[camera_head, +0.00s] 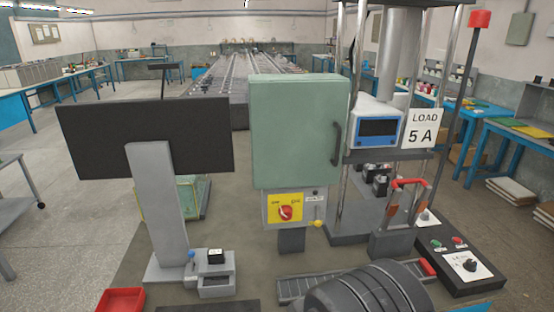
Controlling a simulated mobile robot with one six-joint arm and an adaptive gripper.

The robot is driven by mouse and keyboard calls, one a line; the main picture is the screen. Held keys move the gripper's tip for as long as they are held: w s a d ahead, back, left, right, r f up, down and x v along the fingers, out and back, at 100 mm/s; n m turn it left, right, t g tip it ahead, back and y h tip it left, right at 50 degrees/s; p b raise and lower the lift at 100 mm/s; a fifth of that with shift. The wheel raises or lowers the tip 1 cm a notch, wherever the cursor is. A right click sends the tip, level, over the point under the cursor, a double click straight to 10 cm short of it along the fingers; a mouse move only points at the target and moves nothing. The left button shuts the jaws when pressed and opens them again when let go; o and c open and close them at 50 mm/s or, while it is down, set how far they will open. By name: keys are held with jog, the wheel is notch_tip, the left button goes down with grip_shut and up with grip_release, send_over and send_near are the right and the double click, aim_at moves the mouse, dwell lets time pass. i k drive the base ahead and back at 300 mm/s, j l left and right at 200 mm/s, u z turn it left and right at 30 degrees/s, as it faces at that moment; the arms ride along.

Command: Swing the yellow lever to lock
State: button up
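A small lever with a yellow knob (318,223) sticks out at the lower right of a grey switch box (274,226) under a green cabinet (292,135). Its shaft is too small to tell its exact angle. A small white label (315,198) sits just above it, too small to read. Beside it on the left is a yellow plate (277,208) with a red rotary knob (286,213). The cabinet door, with a dark handle on its right, looks closed. My gripper is not in view.
A dark rounded body (370,292) fills the bottom centre, in front of the box. A black screen (147,137) stands at left, a frame with a blue-edged meter (378,128) at right. A black control box (458,258) and red tray (121,301) sit lower down.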

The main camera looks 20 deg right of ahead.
aim_at(317, 223)
jog(key=i+l, duration=0.15)
jog(key=l, duration=0.25)
jog(key=i+l+u, duration=0.1)
jog(key=l, duration=0.3)
jog(key=i+l, duration=0.15)
jog(key=l, duration=0.25)
jog(key=i+l+u, duration=0.1)
jog(key=l, duration=0.3)
